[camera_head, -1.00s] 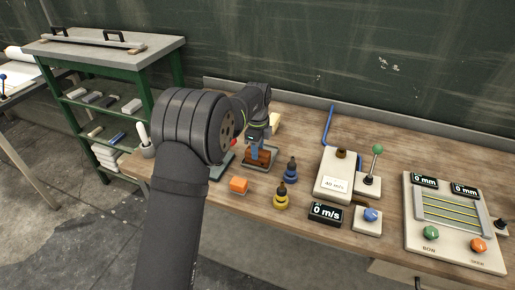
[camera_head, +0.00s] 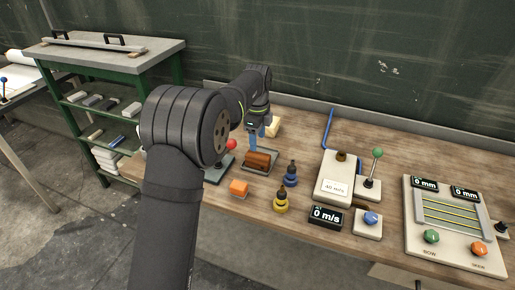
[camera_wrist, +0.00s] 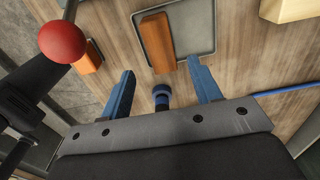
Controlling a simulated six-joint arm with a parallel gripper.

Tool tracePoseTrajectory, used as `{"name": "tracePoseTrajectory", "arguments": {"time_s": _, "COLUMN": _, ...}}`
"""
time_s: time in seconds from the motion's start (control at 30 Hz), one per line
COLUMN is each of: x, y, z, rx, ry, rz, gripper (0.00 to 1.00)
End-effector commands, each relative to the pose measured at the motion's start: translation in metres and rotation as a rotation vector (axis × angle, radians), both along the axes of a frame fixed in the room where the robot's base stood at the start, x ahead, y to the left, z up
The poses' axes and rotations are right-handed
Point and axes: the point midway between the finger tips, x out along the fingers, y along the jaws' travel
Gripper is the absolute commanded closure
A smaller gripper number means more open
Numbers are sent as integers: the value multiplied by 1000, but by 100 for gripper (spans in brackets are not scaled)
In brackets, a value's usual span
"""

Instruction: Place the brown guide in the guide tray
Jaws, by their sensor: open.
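The brown guide (camera_head: 257,160) is a small brown block lying in the shallow grey guide tray (camera_head: 273,168) on the workbench. In the wrist view the brown guide (camera_wrist: 157,42) lies along one side of the grey tray (camera_wrist: 203,42), and part of it appears to overlap the tray's rim. My gripper (camera_head: 262,138) hangs above the guide, apart from it. In the wrist view its two blue fingers (camera_wrist: 163,84) are spread, with nothing held between them.
An orange block (camera_head: 239,187) lies in front of the tray. A red-knobbed lever (camera_head: 231,144) stands at left, a cream block (camera_head: 273,126) behind. Control boxes (camera_head: 340,175) fill the right side.

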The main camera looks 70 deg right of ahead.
Motion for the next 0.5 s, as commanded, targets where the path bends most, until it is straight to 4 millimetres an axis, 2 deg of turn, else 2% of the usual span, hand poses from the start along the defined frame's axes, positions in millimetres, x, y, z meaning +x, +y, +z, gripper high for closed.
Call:
{"name": "tracePoseTrajectory", "arguments": {"time_s": 0.03, "x": 0, "y": -1, "z": 12, "rx": -4, "ry": -1, "rz": 0, "gripper": 42}}
{"name": "tracePoseTrajectory", "arguments": {"time_s": 0.2, "x": 0, "y": 0, "z": 40, "rx": -2, "ry": 0, "rz": 0, "gripper": 42}}
{"name": "tracePoseTrajectory", "arguments": {"time_s": 0.33, "x": 0, "y": 0, "z": 52, "rx": -1, "ry": 0, "rz": 0, "gripper": 42}}
{"name": "tracePoseTrajectory", "arguments": {"time_s": 0.5, "x": 0, "y": 0, "z": 57, "rx": 1, "ry": 0, "rz": 0, "gripper": 42}}
